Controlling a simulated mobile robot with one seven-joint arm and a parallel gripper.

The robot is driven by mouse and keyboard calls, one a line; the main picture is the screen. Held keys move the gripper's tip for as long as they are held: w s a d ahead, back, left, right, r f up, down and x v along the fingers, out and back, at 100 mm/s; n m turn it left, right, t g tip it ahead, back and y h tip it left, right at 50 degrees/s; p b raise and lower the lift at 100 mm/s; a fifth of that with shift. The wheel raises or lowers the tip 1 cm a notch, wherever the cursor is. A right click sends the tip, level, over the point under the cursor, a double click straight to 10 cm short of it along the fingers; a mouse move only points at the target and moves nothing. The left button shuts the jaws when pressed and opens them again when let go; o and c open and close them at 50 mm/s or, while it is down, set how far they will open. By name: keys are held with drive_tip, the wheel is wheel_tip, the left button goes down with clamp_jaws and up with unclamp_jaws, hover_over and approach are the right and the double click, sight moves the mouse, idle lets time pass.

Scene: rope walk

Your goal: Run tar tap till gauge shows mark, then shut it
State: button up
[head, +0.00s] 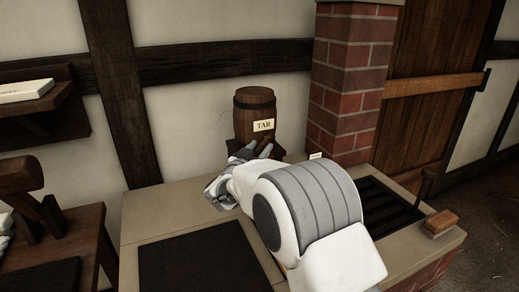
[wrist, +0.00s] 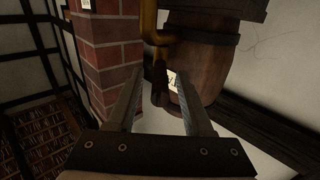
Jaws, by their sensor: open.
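The wooden tar barrel (head: 256,108) with a TAR label (head: 264,125) stands on a dark stand at the back of the stone bench; it also shows in the wrist view (wrist: 205,65). A brass tap pipe (wrist: 149,22) shows in the wrist view, with a dark brown piece (wrist: 160,72) beside it, perhaps its handle. My gripper (head: 258,151) is just in front of the barrel's lower part. Its open fingers (wrist: 157,92) point towards the tap, with the dark piece between or just beyond their tips; contact cannot be told. My arm hides the tap in the head view. No gauge reading is legible.
A brick pillar (head: 345,80) stands close right of the barrel. A small white card (head: 315,156) is at its foot. Dark plates (head: 195,260) lie in the bench top (head: 150,210). A wooden-handled tool (head: 440,222) lies at the right. A wooden table stands left.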

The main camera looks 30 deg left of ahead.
clamp_jaws()
idle(1.4)
